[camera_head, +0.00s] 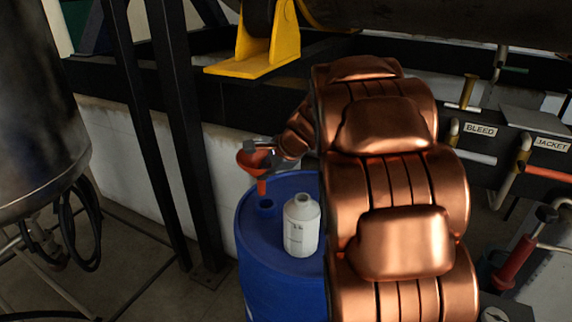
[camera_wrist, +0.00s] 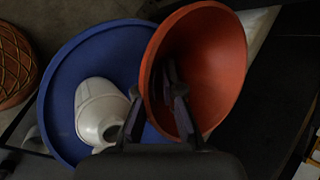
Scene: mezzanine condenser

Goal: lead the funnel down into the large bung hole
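The orange-red funnel (camera_head: 255,161) hangs nearly upright above the blue drum (camera_head: 265,285), with its spout pointing down. My gripper (camera_head: 268,149) is shut on the funnel's rim. In the wrist view, one finger of my gripper (camera_wrist: 157,105) lies outside the funnel (camera_wrist: 218,55) and the other inside its bowl. The large bung hole (camera_head: 265,208) has a raised blue collar on the drum top. The spout tip appears just above this collar, apart from it; exact alignment is hard to tell. The bung hole is hidden in the wrist view.
A white bottle (camera_head: 301,226) stands on the drum top, right of the bung hole, close to the funnel. Dark steel posts (camera_head: 178,130) rise behind and left. A grey tank (camera_head: 35,110) stands at far left. Valves and pipes (camera_head: 490,155) line the right.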

